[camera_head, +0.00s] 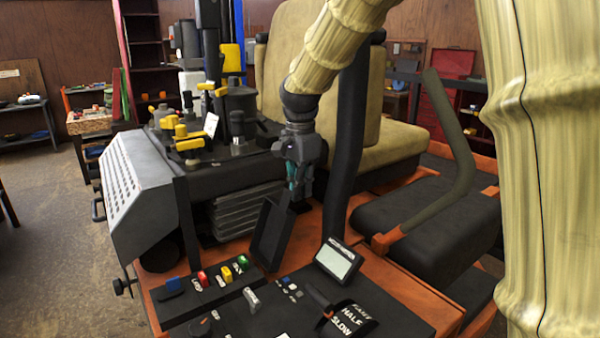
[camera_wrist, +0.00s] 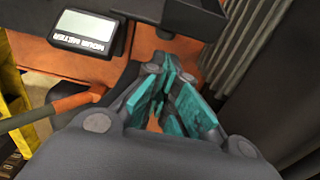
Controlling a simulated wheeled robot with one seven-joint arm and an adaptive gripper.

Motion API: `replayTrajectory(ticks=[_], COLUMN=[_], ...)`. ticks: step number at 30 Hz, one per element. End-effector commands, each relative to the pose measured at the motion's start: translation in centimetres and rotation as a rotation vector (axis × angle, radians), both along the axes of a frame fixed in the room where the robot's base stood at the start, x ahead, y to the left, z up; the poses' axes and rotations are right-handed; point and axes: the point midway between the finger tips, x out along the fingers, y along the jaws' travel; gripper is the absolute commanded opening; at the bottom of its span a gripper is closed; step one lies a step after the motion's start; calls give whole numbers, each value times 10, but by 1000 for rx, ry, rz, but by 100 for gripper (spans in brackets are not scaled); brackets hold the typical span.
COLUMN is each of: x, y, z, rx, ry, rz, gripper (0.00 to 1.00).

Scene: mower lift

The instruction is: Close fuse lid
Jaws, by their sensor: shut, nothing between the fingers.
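A dark, flat panel that looks like the fuse lid (camera_head: 271,234) stands up at a steep tilt on the orange console, open. My gripper (camera_head: 294,190) points down just above and behind the lid's upper edge, with teal finger pads. In the wrist view my gripper (camera_wrist: 162,78) has its fingers together with nothing between them. A dark piece at the top of that view, probably the lid (camera_wrist: 178,12), lies beyond the fingertips. I cannot tell whether the fingers touch it.
Coloured fuses or switches (camera_head: 222,275) sit on the black panel in front. An hour meter (camera_head: 339,261) stands right of the lid; it also shows in the wrist view (camera_wrist: 84,31). A black post (camera_head: 346,150) rises close right of my gripper. Grey bellows (camera_head: 240,210) are at left.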

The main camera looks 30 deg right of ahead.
Motion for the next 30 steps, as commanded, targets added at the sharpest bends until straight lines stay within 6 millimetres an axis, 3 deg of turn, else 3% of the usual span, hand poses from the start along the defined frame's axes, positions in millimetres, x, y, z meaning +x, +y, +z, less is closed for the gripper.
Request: replayTrajectory(ticks=[6, 12, 30], x=[-1, -1, 3], y=[0, 1, -1], z=[-28, -42, -43], rx=[1, 1, -14], ry=[1, 0, -2], rz=[2, 0, -3], gripper=[0, 0, 0])
